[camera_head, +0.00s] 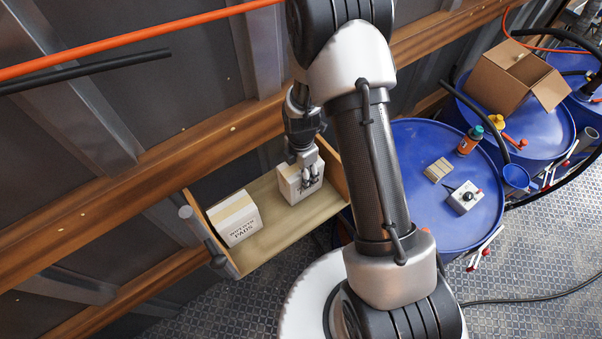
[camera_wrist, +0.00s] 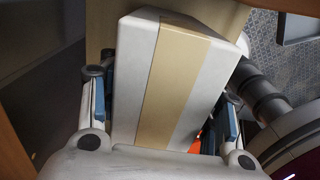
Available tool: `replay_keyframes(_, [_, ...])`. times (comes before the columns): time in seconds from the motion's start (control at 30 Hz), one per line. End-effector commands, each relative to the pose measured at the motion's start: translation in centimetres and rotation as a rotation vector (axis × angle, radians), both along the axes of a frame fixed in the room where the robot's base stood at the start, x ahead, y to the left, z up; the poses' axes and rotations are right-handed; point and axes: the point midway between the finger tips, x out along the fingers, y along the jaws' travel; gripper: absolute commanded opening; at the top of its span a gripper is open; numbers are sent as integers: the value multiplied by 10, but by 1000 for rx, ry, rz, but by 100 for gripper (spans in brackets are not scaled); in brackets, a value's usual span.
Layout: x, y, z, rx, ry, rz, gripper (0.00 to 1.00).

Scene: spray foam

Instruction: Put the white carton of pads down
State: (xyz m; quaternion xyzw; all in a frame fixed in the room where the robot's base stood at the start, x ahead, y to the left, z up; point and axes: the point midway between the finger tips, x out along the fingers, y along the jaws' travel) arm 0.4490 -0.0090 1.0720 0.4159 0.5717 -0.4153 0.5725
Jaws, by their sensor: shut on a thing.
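A white carton (camera_head: 297,186) with a tan tape band is at the right end of a wooden shelf tray (camera_head: 270,222) in the head view. My gripper (camera_head: 309,178) is above it with its fingers down on the carton. In the wrist view the carton (camera_wrist: 180,80) fills the middle, and my gripper (camera_wrist: 165,120) has a blue-padded finger on each side of it. A second white carton (camera_head: 235,225), printed with the word "PADS", lies at the left of the tray. Whether the held carton's underside touches the tray is hidden.
Bare tray floor lies between the two cartons. The tray has raised end walls. To the right stand blue drums (camera_head: 425,150) with a grey control box (camera_head: 466,197), an orange bottle (camera_head: 470,140) and an open cardboard box (camera_head: 510,78). An orange pipe (camera_head: 130,40) crosses the upper left.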

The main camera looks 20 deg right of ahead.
Motion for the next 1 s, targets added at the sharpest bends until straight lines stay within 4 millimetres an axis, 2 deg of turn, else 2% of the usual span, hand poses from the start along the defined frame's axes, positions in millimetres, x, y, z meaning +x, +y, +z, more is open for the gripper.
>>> replay_keyframes(0.03, [-1, 0, -8, 0, 3, 0, 25])
replay_keyframes(0.1, [0, 0, -13, 0, 0, 0, 25])
replay_keyframes(0.47, [0, 0, -17, 0, -1, 0, 25])
replay_keyframes(0.5, [0, 0, -17, 0, 0, 0, 59])
replay_keyframes(0.8, [0, 0, -16, 0, 0, 0, 78])
replay_keyframes(1.0, [0, 0, -16, 0, 0, 0, 78])
